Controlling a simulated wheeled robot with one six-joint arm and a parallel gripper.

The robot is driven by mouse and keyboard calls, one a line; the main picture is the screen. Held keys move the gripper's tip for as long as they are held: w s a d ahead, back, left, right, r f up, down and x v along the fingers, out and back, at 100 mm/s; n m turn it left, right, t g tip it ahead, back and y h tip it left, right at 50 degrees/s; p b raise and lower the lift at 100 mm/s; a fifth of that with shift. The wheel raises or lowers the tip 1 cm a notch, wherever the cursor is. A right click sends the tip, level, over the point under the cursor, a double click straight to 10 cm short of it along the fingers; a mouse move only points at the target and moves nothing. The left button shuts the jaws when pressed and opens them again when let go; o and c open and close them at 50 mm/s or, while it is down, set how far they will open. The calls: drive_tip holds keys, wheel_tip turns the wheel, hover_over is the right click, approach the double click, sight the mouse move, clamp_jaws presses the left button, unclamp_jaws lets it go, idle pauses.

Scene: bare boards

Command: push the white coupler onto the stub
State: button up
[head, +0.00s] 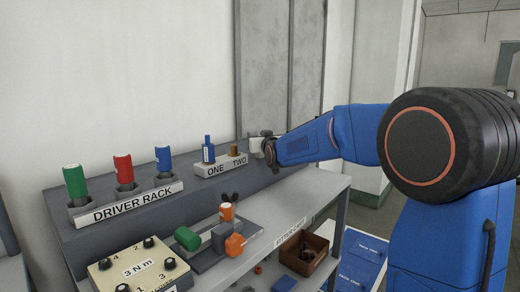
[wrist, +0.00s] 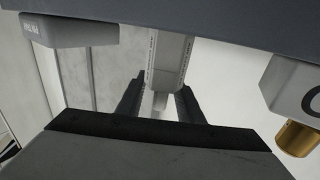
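The white coupler (wrist: 166,62) shows in the wrist view as a pale upright piece with small print, against the dark ledge. In the head view a small white piece (head: 257,144) sits right of the block marked ONE and TWO (head: 221,165), partly hidden by my gripper (head: 263,147). In the wrist view my gripper's dark fingers (wrist: 160,96) stand on either side of the coupler's narrower end, apart from each other, with a gap at least on the left. A brass stub (head: 234,150) stands in socket TWO; it also shows at the wrist view's right edge (wrist: 297,138).
A blue fitting (head: 208,150) stands in socket ONE. The driver rack (head: 127,205) holds green, red and blue drivers. A grey labelled block (wrist: 70,30) is left in the wrist view.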

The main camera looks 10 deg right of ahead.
clamp_jaws()
